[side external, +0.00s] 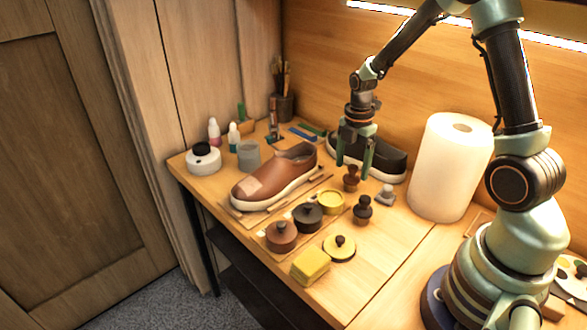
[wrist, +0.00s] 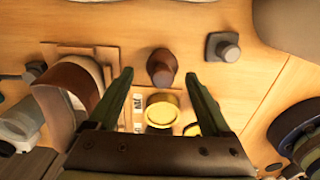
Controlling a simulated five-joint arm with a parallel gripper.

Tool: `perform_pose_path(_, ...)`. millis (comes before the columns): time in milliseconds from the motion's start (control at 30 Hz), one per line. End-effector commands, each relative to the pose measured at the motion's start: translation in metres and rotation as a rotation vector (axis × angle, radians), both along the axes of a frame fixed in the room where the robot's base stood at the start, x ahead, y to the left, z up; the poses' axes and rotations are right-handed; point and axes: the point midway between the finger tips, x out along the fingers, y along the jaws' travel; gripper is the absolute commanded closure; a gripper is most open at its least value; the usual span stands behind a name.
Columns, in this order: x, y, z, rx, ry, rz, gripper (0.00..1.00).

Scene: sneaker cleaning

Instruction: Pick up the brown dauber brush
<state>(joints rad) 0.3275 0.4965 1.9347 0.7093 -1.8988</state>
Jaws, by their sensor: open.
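The brown dauber brush (side external: 351,178) stands upright on the table, right of the brown shoe. In the wrist view the brush (wrist: 162,68) shows from above, just beyond the fingertips and roughly midway between them. My gripper (side external: 354,172) is open and empty, with its green fingers pointing down above and around the brush's place. In the wrist view my gripper (wrist: 160,74) has its two fingers spread wide. I cannot tell the exact height of the fingertips over the brush.
A dark dauber (side external: 362,210) and a small grey-topped brush (side external: 386,195) stand close by. A yellow open tin (side external: 330,202) and the brown shoe (side external: 270,178) lie to the left. A black shoe (side external: 388,162) is behind, and a paper roll (side external: 450,170) stands to the right.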

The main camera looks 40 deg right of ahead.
Motion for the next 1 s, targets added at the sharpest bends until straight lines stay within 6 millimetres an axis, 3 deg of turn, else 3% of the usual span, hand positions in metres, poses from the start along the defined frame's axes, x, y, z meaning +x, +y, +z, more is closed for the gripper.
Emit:
perform_pose_path(233, -0.004, -0.001, -0.035, 0.001, 0.004, -0.001, 0.17)
perform_pose_path(567, -0.003, -0.002, -0.041, 0.000, 0.000, -0.001, 0.17)
perform_pose_path(767, -0.003, -0.002, -0.041, 0.000, 0.001, -0.001, 0.90)
perform_pose_path(800, -0.003, -0.002, -0.041, 0.000, 0.001, -0.001, 0.97)
perform_pose_path(1000, -0.003, -0.002, -0.040, 0.000, 0.001, -0.001, 0.97)
